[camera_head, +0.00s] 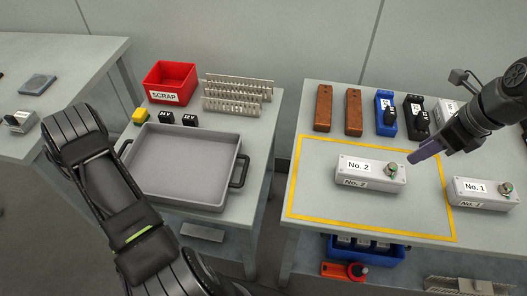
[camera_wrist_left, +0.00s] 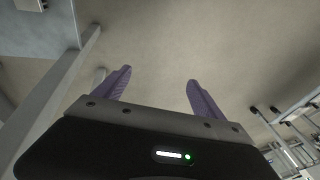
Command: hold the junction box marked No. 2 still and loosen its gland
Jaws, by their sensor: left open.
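The junction box marked No. 2 (camera_head: 347,178) is a pale grey box lying inside the yellow outline on the right table. Its gland (camera_head: 391,170), greenish and round, sits at the right end of its top. My right gripper (camera_head: 411,158) comes in from the right, its purple fingers just right of the gland and seemingly apart from it. The fingers overlap side-on, so I cannot tell whether they are open. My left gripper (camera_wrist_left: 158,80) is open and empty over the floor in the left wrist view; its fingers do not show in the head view.
A similar box marked No. 1 (camera_head: 474,195) sits at the right. Brown blocks (camera_head: 323,108), a blue device (camera_head: 385,112) and a black one (camera_head: 415,116) line the back. A grey tray (camera_head: 187,199) and red SCRAP bin (camera_head: 169,80) stand on the middle table. Yellow-outlined space left of No. 2 is clear.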

